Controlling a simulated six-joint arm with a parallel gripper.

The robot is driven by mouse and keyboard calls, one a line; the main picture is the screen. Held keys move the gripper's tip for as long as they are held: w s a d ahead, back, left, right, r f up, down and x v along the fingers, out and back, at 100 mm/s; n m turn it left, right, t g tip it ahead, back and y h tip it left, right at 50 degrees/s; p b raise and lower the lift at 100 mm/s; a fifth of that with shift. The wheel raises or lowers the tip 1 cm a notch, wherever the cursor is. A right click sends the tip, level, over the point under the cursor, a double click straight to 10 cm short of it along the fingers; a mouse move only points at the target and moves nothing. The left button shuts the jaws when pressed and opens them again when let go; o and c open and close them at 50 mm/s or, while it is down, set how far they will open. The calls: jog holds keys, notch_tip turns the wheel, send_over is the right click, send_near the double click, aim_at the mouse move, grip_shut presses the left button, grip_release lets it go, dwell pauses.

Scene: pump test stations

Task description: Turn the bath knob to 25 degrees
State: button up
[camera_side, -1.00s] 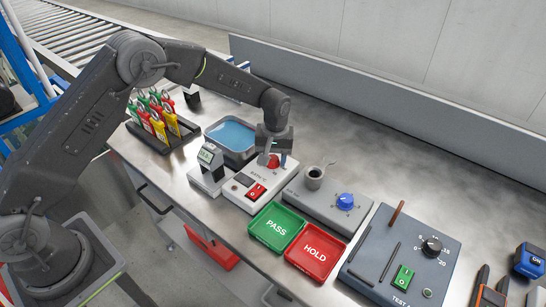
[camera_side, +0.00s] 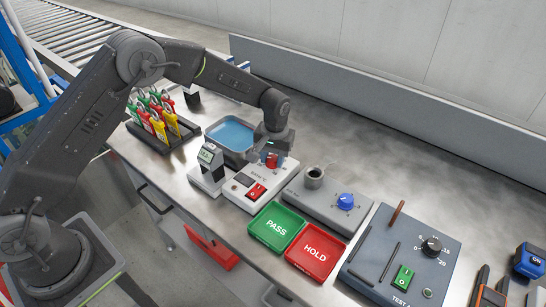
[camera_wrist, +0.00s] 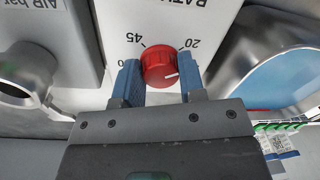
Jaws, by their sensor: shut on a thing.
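The red bath knob (camera_wrist: 158,60) sits on the white bath control panel (camera_wrist: 120,22), between the blue fingers of my gripper (camera_wrist: 160,74). The gripper is shut on the knob, one finger on each side. The knob's white pointer line points right, below the 20 mark; 45 is printed at upper left. The numbers are upside down in the wrist view. In the side view, my gripper (camera_side: 271,157) is over the far end of the bath unit (camera_side: 236,196), behind its red switch (camera_side: 256,191). The knob is partly hidden there.
The blue water bath (camera_side: 230,133) and a small display stand (camera_side: 208,170) are close on the left. The grey unit with a blue knob (camera_side: 345,201) is on the right. Green PASS (camera_side: 277,226) and red HOLD (camera_side: 314,252) trays lie in front.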

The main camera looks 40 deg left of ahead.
aim_at(274, 160)
jog(key=m, duration=0.3)
jog(key=shift+m, duration=0.4)
jog(key=shift+a+m, duration=0.1)
jog(key=shift+m, duration=1.8)
jog(key=o, duration=0.9)
jog(key=shift+o, duration=0.2)
notch_tip(274, 160, up, 14)
jog(key=shift+s+d, duration=0.15)
jog(key=shift+d, duration=0.2)
